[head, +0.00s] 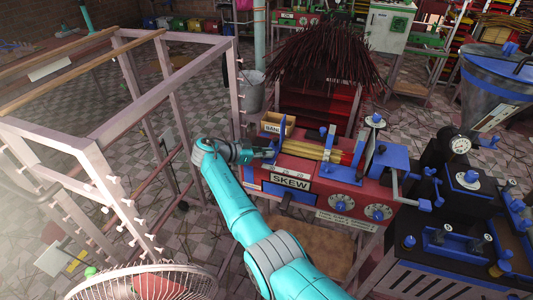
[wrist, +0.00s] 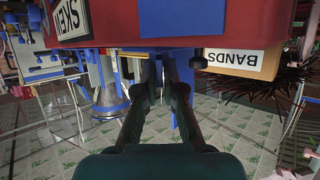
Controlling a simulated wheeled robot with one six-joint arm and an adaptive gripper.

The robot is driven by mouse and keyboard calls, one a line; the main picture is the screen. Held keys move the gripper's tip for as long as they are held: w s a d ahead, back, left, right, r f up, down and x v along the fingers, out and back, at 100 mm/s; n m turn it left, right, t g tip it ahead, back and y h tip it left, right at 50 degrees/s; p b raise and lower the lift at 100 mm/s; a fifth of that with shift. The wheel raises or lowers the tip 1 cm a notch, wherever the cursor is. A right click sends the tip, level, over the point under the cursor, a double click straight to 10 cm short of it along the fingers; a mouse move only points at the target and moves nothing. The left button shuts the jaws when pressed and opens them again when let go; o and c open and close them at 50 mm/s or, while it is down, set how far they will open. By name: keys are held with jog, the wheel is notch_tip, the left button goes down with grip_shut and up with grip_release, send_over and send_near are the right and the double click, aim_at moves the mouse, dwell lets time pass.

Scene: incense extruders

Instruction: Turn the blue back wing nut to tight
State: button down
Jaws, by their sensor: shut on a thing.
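The red machine with the SKEW sign (head: 291,181) stands in the middle of the head view. My gripper (head: 268,153) is at its left end, in front of a blue upright plate (head: 281,135). In the wrist view my gripper (wrist: 162,66) points up at the underside edge of the red body (wrist: 215,42). The fingers are close together, shut on the blue back wing nut, which is mostly hidden between and behind the fingertips. I cannot tell the nut's angle or how tight it sits.
A small box labelled BANDS (wrist: 243,62) sits close to the right of the fingers; it also shows in the head view (head: 272,125). Dark incense sticks (head: 325,55) spread behind. A pale frame rack (head: 110,200) with pegs stands left, a fan (head: 145,285) below it.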

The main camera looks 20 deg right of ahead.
jog(key=shift+f+m+g, duration=0.2)
jog(key=shift+m+g, duration=0.3)
jog(key=shift+g, duration=0.2)
jog(key=c, duration=1.3)
grip_release()
jog(key=shift+r, duration=0.1)
jog(key=v, duration=1.2)
jog(key=shift+o, duration=0.3)
